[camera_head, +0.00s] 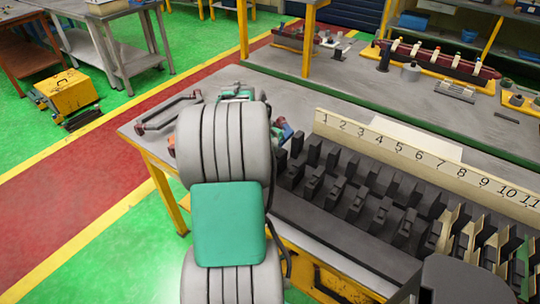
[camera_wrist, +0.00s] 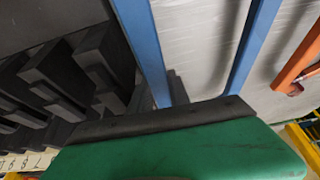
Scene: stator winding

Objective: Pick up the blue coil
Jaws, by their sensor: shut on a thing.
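The blue coil shows in the wrist view as two long, nearly parallel blue bars (camera_wrist: 246,50), running from the top edge down to the dark front edge of my gripper (camera_wrist: 165,121). My gripper is shut on the blue coil; the green gripper body hides the grip itself. In the head view my arm covers most of the gripper and coil. Only a small blue piece (camera_head: 286,132) shows just right of the arm. I cannot tell whether the coil is clear of the table.
A rack of black slotted blocks (camera_head: 365,195) with a numbered strip (camera_head: 430,160) stands right of my arm. An orange-red coil (camera_wrist: 299,62) lies close to the right in the wrist view. A dark red-ended frame (camera_head: 168,113) lies on the table left of the arm.

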